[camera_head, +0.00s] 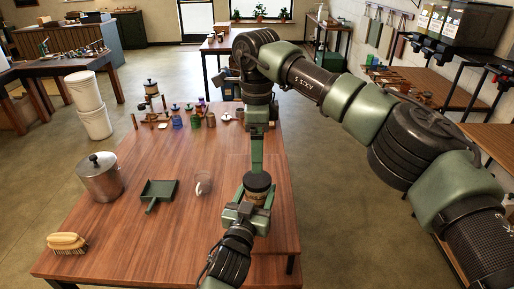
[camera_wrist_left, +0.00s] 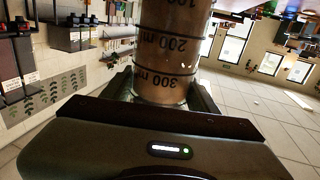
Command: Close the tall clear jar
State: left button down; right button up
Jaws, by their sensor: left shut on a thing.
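The tall clear jar (camera_head: 256,196) is above the right part of the wooden table, with a dark round top facing up. My left gripper (camera_head: 250,206) is shut on it from the near side. In the left wrist view the clear wall of the jar (camera_wrist_left: 172,50) shows black volume marks, and it sits between the left fingers. My right gripper (camera_head: 257,162) points down just above the jar top. Its fingertips are seen edge-on, so I cannot tell whether they are open or touch the top. I cannot tell whether the dark top is a separate lid.
A steel pot with a lid (camera_head: 100,178), a green dustpan (camera_head: 159,190), a clear cup (camera_head: 204,184) and a brush (camera_head: 67,242) stand or lie on the table (camera_head: 150,235). Several small jars (camera_head: 195,120) line its far side. White buckets (camera_head: 90,105) are stacked beyond the left edge.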

aim_at(257, 178)
jog(key=shift+f, duration=4)
jog(key=c, duration=1.4)
jog(key=m, duration=0.5)
jog(key=shift+c, duration=0.3)
jog(key=o, duration=1.6)
notch_tip(257, 178, up, 12)
jog(key=shift+r, duration=0.1)
